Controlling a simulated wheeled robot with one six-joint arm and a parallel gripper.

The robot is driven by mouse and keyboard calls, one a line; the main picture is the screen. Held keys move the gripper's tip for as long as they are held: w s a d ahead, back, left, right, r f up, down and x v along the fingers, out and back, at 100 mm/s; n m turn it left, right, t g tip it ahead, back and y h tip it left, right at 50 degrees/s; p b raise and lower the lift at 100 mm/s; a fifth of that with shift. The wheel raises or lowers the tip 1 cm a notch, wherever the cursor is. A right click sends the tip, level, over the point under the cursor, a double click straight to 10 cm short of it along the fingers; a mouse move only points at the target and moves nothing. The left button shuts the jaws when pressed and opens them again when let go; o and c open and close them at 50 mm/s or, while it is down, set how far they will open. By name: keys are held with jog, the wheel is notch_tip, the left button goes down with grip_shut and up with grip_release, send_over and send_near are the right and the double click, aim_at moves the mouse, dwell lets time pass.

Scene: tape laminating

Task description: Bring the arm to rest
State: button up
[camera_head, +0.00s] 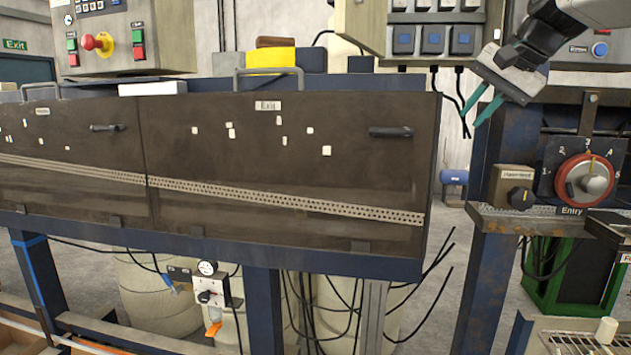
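My gripper (471,117) is at the upper right, below the end of my arm, which comes in from the top right corner. Its two teal fingers point down and to the left with a gap between them. It is open and nothing shows between the fingers. It hangs in front of the gap between the dark machine cover (290,165) and the blue post at the right. The fingers appear apart from both, though the depth is hard to tell.
A red rotary knob (584,180) marked Entry and a small black knob (520,198) are below right of my gripper. A control box (420,30) with blue switches hangs to its left, with dark cables beneath. A green-framed bin (565,275) stands lower right.

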jog(key=s+a+f+n+g+h, duration=0.1)
jog(key=s+a+f+n+g, duration=0.1)
jog(key=s+f, duration=1.2)
jog(key=s+a+f+n+g+h, duration=0.1)
jog(key=s+f+n, duration=0.4)
jog(key=s+f, duration=1)
jog(key=s+g+h, duration=0.1)
jog(key=s+g, duration=0.1)
jog(key=s, duration=0.2)
jog(key=shift+s+a+h, duration=0.3)
jog(key=shift+s+a, duration=0.05)
jog(key=shift+s, duration=0.05)
jog(key=shift+a, duration=0.1)
dwell(2.7)
